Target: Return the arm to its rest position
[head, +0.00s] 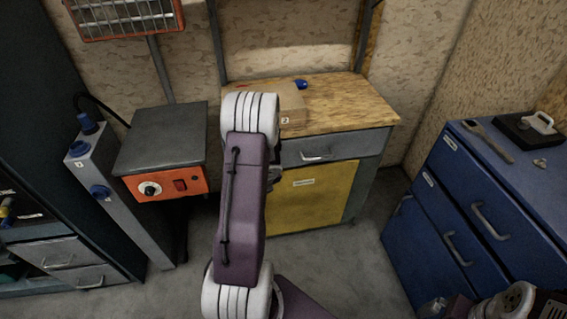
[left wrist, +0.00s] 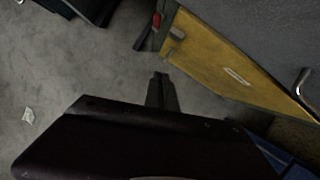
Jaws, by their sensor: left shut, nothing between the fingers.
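My left arm (head: 243,190), with purple links and white ringed joints, rises through the middle of the head view in front of the workbench. Its gripper is hidden there. In the left wrist view my left gripper (left wrist: 161,88) shows as dark fingers close together, shut and empty. It is above the grey floor, with the yellow cabinet door (left wrist: 222,62) beyond it. The right gripper cannot be made out in either view.
A grey-topped unit with an orange front (head: 165,184) stands left. A blue drawer cabinet (head: 450,210) stands right, with a wrench (head: 487,140) on top. Floor (head: 345,265) between them is clear.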

